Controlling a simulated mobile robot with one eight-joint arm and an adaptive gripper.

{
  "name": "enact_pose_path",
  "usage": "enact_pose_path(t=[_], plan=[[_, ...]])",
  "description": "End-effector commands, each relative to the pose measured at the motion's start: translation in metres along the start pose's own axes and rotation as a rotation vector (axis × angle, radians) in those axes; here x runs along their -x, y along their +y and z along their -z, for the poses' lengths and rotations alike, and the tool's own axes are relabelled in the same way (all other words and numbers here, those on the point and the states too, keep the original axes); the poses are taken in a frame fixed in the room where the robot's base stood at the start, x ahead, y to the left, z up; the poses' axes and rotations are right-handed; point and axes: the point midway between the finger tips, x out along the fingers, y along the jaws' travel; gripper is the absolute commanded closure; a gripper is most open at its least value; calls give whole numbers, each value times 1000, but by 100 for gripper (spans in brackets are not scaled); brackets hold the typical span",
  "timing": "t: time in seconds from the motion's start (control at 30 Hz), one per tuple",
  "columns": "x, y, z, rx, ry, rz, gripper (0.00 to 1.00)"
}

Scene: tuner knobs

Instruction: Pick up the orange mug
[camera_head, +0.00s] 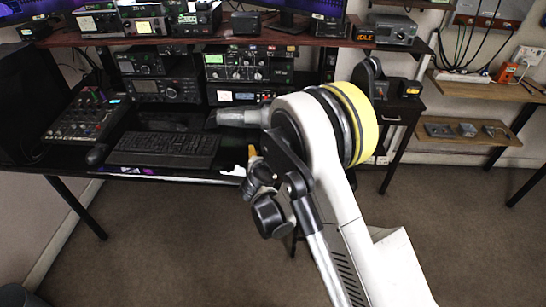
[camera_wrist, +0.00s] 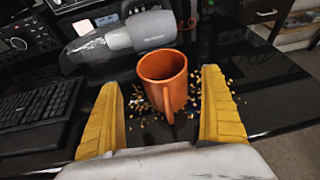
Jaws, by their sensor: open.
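An orange mug (camera_wrist: 164,82) stands upright on the black desk in the wrist view. Its handle points toward my gripper. My gripper (camera_wrist: 164,100) is open, with one yellow finger on each side of the picture. The mug sits ahead of and between the fingers, apart from both as far as I can see. In the head view, my arm hides the mug, and only an orange-yellow fingertip (camera_head: 252,152) of my gripper shows near the desk's front edge.
A grey handheld vacuum (camera_wrist: 120,42) lies just behind the mug; its body also shows in the head view (camera_head: 238,117). Small crumbs (camera_wrist: 145,104) are scattered around the mug. A black keyboard (camera_wrist: 38,102) is at the left. Radios (camera_head: 165,90) stand along the back.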

Motion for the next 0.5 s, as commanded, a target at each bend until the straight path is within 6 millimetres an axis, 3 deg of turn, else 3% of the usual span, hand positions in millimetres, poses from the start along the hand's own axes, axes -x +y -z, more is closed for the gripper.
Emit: enact_pose_path(t=[0.23, 0.5], plan=[[-38, -5, -3, 1, 0, 1, 6], [-42, -5, -5, 1, 0, 0, 6]])
